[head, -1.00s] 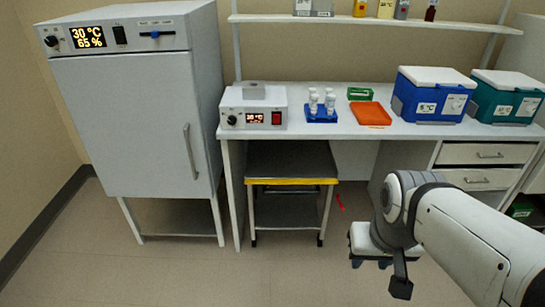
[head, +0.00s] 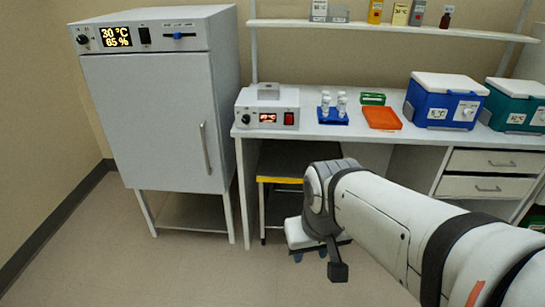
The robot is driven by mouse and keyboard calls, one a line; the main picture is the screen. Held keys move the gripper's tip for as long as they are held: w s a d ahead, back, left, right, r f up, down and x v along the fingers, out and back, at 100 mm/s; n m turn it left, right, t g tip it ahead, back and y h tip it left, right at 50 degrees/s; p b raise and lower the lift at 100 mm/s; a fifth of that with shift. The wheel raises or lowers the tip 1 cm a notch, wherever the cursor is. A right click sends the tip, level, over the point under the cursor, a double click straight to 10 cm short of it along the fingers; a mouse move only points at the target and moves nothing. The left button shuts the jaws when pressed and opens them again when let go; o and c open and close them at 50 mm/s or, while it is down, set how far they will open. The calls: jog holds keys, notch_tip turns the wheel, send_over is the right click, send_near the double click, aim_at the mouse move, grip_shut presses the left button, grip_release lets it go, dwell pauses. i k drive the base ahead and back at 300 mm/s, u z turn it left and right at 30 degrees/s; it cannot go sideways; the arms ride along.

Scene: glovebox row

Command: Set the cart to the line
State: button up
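The cart (head: 283,160) stands under the bench, beside the incubator. It has a dark top, a yellow front edge (head: 279,180) and thin grey legs. My arm covers its right side and lower right part. My gripper (head: 310,255) is low in front of the cart, apparently nearer to me than its yellow edge. Its white body shows, with dark blue fingers that look spread apart and empty. My wrist hides part of it. No line on the floor can be made out now.
The white bench (head: 345,133) holds a small heater box (head: 267,110), a blue vial rack (head: 332,118), an orange tray (head: 382,116) and blue (head: 440,103) and teal (head: 512,105) cool boxes. A grey incubator (head: 155,115) stands left. The floor at front left is clear.

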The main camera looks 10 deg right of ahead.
aim_at(278, 158)
jog(key=z, duration=0.05)
jog(key=i, duration=1)
jog(key=u, duration=0.05)
